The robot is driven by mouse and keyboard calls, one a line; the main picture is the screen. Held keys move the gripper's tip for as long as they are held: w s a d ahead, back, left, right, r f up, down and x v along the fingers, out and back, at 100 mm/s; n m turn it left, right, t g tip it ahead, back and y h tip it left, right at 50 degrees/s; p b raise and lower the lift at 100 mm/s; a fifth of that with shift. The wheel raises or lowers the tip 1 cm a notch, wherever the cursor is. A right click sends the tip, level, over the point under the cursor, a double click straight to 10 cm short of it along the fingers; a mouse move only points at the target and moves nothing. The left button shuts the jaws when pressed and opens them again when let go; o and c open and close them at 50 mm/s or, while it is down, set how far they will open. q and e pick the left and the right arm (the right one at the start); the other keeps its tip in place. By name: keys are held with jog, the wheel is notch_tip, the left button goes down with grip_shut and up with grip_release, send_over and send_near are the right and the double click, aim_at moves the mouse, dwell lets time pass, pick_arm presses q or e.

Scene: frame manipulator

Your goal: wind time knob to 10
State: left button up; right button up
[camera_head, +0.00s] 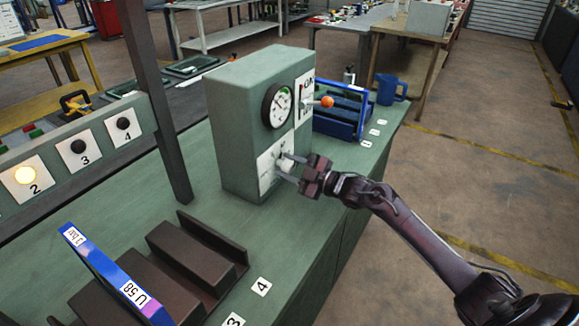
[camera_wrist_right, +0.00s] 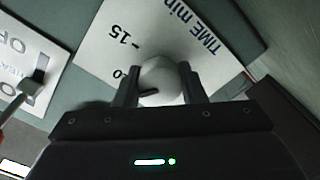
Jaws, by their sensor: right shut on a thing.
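The grey time knob (camera_wrist_right: 160,76) sits on a white plate (camera_wrist_right: 108,38) marked "TIME min" with a 15 mark, seen turned around in the right wrist view. My right gripper (camera_wrist_right: 158,84) is shut on the knob, one finger on each side. A dark pointer mark shows on the knob's lower left; the number it faces is not clear, and the 10 mark is not readable. In the head view my right gripper (camera_head: 284,168) reaches the lower plate (camera_head: 266,176) on the green control box (camera_head: 230,130). My left gripper is not in view.
Above the plate are a round gauge (camera_head: 277,105) and an orange-tipped lever (camera_head: 326,101). A blue frame (camera_head: 341,112) and blue mug (camera_head: 391,90) stand behind the box. A dark post (camera_head: 160,105) and brown fixture (camera_head: 190,255) are at left.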

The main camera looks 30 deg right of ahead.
aim_at(293, 169)
jog(key=o, duration=1)
jog(key=shift+d, duration=0.1)
jog(key=b+v, duration=0.1)
jog(key=v, duration=0.5)
jog(key=shift+s+d+f, duration=0.1)
jog(key=shift+s+f, duration=0.05)
jog(key=shift+f, duration=0.05)
jog(key=shift+s+d+r, duration=0.15)
jog(key=shift+s+d, duration=0.2)
jog(key=shift+s, duration=0.3)
